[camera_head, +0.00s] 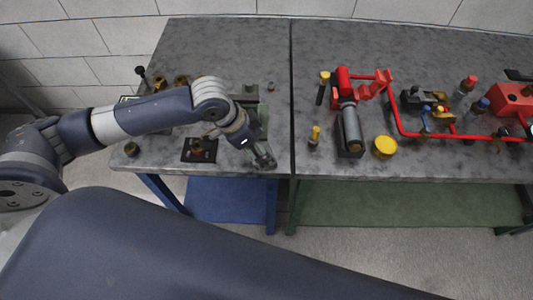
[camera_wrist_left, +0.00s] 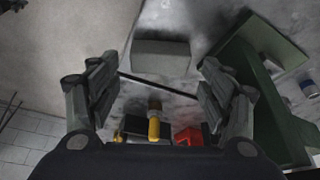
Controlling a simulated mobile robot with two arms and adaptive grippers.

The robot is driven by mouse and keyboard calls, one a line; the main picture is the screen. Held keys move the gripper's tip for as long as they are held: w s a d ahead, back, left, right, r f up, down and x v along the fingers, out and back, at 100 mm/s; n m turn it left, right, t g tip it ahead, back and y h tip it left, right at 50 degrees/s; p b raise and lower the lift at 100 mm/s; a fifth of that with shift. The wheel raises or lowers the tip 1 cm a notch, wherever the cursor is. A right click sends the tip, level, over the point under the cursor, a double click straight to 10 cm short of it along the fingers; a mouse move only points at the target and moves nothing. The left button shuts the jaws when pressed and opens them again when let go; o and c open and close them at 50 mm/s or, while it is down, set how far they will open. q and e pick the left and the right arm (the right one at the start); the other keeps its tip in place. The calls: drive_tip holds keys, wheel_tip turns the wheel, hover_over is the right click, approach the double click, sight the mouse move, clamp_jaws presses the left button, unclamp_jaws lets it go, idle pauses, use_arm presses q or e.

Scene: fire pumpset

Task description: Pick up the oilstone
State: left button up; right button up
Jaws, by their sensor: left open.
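A plain grey rectangular block, which looks like the oilstone (camera_wrist_left: 162,55), lies on the grey table top in the left wrist view. It sits ahead of my left gripper (camera_wrist_left: 158,88), roughly midway between its two spread fingers and apart from both. In the head view my left gripper (camera_head: 264,159) is low over the front edge of the left table, close to the seam. I cannot make out the block there; the gripper and arm probably cover it. My right gripper is not in view.
A green metal piece (camera_wrist_left: 258,75) stands close to the right finger in the wrist view. On the left table (camera_head: 225,45) is a dark square fixture (camera_head: 199,149).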

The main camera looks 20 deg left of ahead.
use_arm(q)
drive_tip(key=x, duration=0.4)
drive_tip(key=shift+f+p, duration=0.2)
drive_tip(key=shift+p, duration=0.2)
drive_tip(key=shift+c, duration=0.4)
drive_tip(key=c, duration=0.8)
drive_tip(key=shift+c, duration=0.7)
drive_tip(key=shift+r, duration=0.1)
